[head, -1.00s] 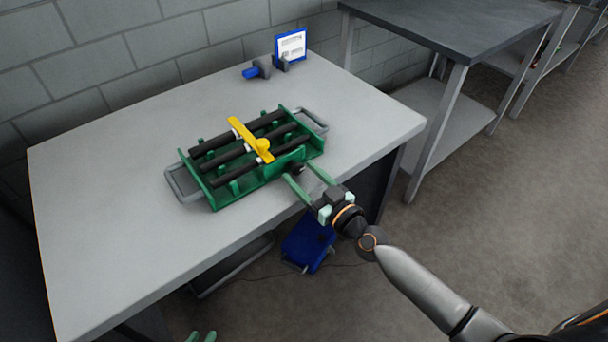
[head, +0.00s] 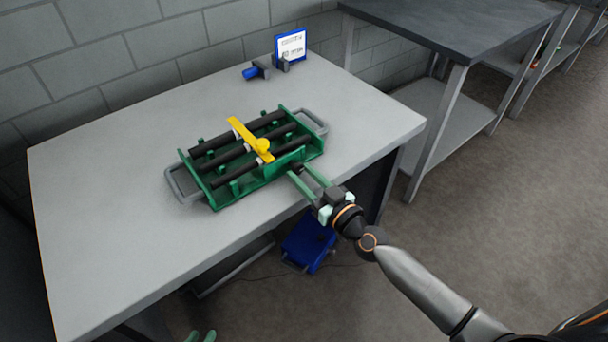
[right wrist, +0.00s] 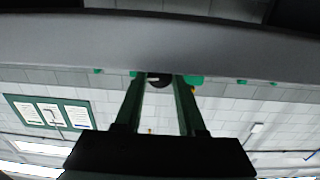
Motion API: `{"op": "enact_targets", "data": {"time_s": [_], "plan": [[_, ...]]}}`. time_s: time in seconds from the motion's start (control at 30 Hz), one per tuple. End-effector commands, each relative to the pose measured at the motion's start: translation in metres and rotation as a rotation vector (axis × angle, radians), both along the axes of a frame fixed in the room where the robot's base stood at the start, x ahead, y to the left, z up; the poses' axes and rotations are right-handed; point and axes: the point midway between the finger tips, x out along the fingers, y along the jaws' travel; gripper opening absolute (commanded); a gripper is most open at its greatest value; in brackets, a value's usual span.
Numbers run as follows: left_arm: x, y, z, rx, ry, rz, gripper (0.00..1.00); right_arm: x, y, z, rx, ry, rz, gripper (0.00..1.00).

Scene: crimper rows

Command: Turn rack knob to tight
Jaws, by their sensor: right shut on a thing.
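The green rack (head: 218,203) lies on the grey table with several black bars across it and a yellow handled bar (head: 249,139) over them. The small dark knob (head: 296,165) is on the rack's front side near its right end, partly hidden by my fingers. My right gripper (head: 299,169) reaches it from the front and is shut on it. In the right wrist view the black round knob (right wrist: 158,81) sits between the fingertips. Its marking, if any, cannot be read. My left gripper (head: 201,336) shows only its green fingertips at the bottom edge, apart and empty.
The table (head: 110,210) is clear left of the rack. A blue and grey tool (head: 256,72) and a blue-framed sign (head: 290,46) stand at its back. A blue box (head: 308,243) is below the front edge. A dark-topped bench (head: 450,30) stands at the right.

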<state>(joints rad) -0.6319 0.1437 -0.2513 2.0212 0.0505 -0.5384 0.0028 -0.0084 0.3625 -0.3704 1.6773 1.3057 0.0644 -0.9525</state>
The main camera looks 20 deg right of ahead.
Motion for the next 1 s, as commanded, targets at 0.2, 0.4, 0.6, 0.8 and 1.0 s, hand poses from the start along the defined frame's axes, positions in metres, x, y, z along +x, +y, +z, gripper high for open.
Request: {"op": "enact_targets", "data": {"time_s": [0.2,0.4,0.6,0.8,1.0], "plan": [[-0.0001,-0.0001,0.0005,0.0,0.0,0.0,0.32,-0.0004,0.0004,-0.0003,0.093,0.033,0.001,0.0],[-0.0003,-0.0003,0.0004,-0.001,0.0,-0.001,0.32,-0.0004,0.0005,-0.0005,0.109,0.039,0.001,0.0],[-0.0004,-0.0004,0.0003,0.0,0.001,-0.001,0.32,-0.0004,0.0005,-0.0005,0.109,0.039,0.001,0.47],[-0.0007,-0.0005,0.0001,0.0,0.001,-0.001,0.32,-0.0003,0.0004,-0.0003,0.108,0.038,0.0,0.68],[-0.0009,-0.0005,-0.0001,0.0,0.002,-0.001,0.32,-0.0002,0.0003,-0.0002,0.108,0.037,0.0,0.68]]}}
